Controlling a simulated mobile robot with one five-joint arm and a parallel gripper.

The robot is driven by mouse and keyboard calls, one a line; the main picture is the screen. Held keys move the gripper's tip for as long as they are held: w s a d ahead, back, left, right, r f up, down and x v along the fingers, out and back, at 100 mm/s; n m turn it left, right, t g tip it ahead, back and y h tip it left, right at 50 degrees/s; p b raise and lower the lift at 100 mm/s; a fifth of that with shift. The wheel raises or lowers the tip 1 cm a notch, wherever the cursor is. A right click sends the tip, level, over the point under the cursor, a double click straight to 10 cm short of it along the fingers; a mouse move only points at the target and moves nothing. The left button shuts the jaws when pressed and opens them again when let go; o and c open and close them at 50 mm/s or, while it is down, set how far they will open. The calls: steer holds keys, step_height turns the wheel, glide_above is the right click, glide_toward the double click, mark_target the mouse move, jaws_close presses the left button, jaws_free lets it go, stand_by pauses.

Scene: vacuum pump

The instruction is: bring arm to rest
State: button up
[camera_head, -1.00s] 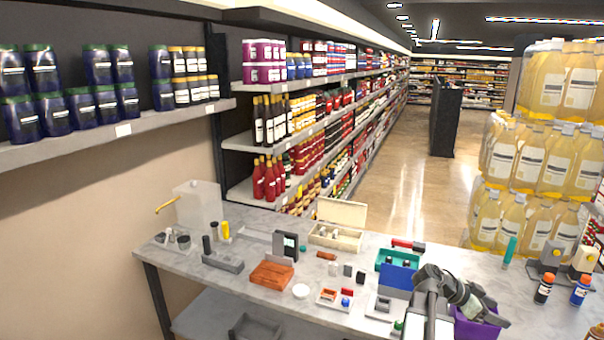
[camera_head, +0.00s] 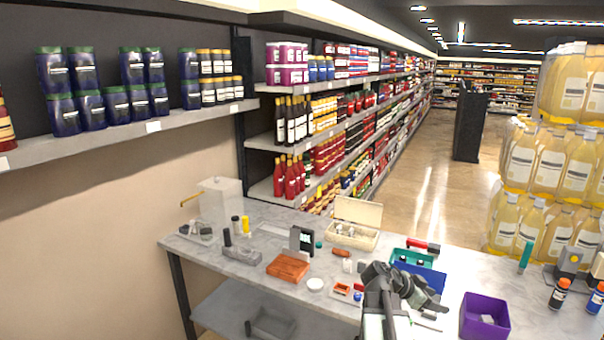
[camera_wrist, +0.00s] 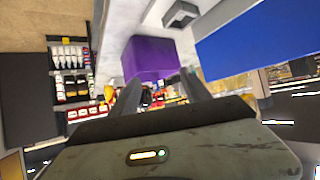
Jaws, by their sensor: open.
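My gripper (camera_head: 425,300) is at the end of my folded arm, above the front part of the marble-topped table (camera_head: 545,312) in the head view. In the wrist view my gripper (camera_wrist: 158,92) has its two dark fingers apart with nothing between them. Beyond the fingertips is a purple bin (camera_wrist: 150,58), with a gap between. The purple bin (camera_head: 484,318) stands on the table to the right of my arm in the head view. My arm hides part of the tabletop behind it.
A blue panel (camera_head: 420,275) and a green tray (camera_head: 408,256) lie just behind my arm. An orange-brown block (camera_head: 288,267), a white dish (camera_head: 315,285) and a cream open box (camera_head: 352,236) are further left. Bottles (camera_head: 559,293) stand at the right.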

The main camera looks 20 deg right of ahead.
steer(key=w+a+f+n+t+y, duration=0.15)
steer(key=w+a, duration=0.25)
steer(key=a, duration=0.5)
steer(key=w+a+f+n+t+y, duration=0.1)
steer(key=w+a+f+n, duration=0.25)
steer(key=a, duration=0.45)
steer(key=w+a+f+n+t+y, duration=0.1)
steer(key=w+a+f+n+y, duration=0.1)
steer(key=w+a, duration=0.5)
steer(key=s+a+f+n+y, duration=0.1)
steer(key=a+n, duration=0.3)
steer(key=a, duration=0.4)
steer(key=s+a+f+n+y, duration=0.1)
steer(key=s+a+n+y, duration=0.2)
steer(key=a+n, duration=0.2)
steer(key=s+a+f+n+g+y, duration=0.1)
steer(key=a+f+n+y, duration=0.1)
steer(key=a, duration=1)
steer(key=n+y, duration=0.1)
steer(key=n, duration=0.1)
steer(key=shift+s+n, duration=0.3)
steer(key=shift+s, duration=0.1)
steer(key=shift+d, duration=0.15)
